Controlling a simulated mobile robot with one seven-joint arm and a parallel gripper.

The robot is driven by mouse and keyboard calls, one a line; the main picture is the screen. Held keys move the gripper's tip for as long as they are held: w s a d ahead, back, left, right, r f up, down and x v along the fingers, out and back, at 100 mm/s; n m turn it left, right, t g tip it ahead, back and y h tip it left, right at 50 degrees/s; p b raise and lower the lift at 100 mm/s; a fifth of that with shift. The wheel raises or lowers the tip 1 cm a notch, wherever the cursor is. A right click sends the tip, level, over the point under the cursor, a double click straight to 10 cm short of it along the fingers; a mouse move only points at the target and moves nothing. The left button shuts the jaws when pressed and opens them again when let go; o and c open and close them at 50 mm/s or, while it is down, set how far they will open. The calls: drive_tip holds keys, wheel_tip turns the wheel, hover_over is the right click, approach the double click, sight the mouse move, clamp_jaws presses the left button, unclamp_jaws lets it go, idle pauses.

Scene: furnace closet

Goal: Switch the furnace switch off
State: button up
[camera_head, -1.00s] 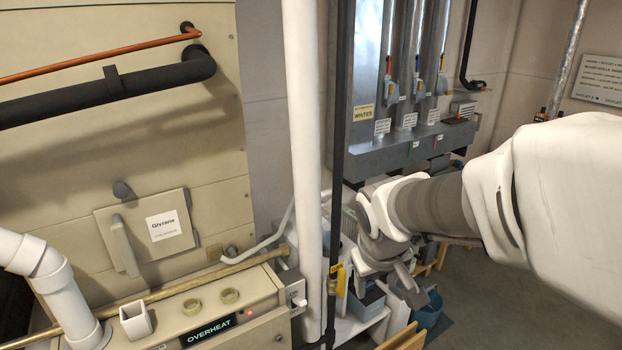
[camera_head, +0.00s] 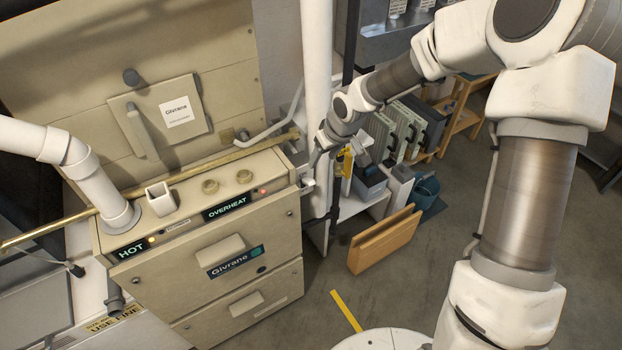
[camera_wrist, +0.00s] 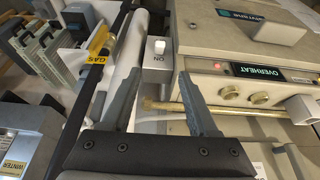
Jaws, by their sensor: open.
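The furnace switch is a small white toggle (camera_wrist: 159,47) on a light box at the furnace's side. An inverted "ON" label is beside it in the wrist view. In the head view the switch box (camera_head: 307,184) shows at the right end of the furnace's control panel, partly hidden by my gripper. My gripper (camera_wrist: 159,75) is open and empty; in the wrist view the toggle lies beyond the fingertips, in line with the gap between them. I see no contact. In the head view my gripper (camera_head: 322,150) is just above the switch box.
The beige furnace (camera_head: 225,235) has lit HOT and OVERHEAT signs. A brass pipe (camera_wrist: 210,108) runs close by the fingers. A white vertical pipe (camera_head: 318,60) and a yellow gas-valve handle (camera_wrist: 99,42) are also near. Open floor lies right of the furnace.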

sight(311, 181)
drive_tip(key=x, duration=1.6)
drive_tip(key=shift+f, duration=0.2)
drive_tip(key=shift+c, duration=0.3)
clamp_jaws()
